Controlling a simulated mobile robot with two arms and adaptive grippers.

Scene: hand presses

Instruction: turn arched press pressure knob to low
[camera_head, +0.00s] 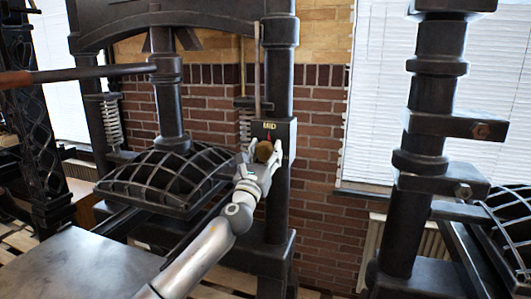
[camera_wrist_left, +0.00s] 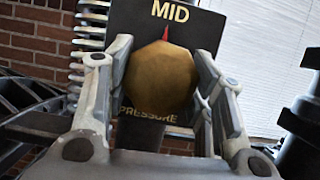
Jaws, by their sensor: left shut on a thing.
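The arched press (camera_head: 190,20) stands at the left and centre of the head view, with a black control box (camera_head: 286,130) on its right column. The box carries a round brass pressure knob (camera_head: 264,151), also large in the left wrist view (camera_wrist_left: 160,78). A red pointer above the knob points up, close to the label MID; PRESSURE is printed below. My left gripper (camera_head: 263,155) has its fingers on both sides of the knob and is shut on it; it also shows in the left wrist view (camera_wrist_left: 160,95). My right gripper is not in view.
A second black press (camera_head: 425,110) stands at the right. A long lever bar (camera_head: 80,73) crosses the upper left. A ribbed platen (camera_head: 170,180) and a flat bed (camera_head: 85,265) lie left of my arm. A brick wall (camera_head: 320,130) is behind.

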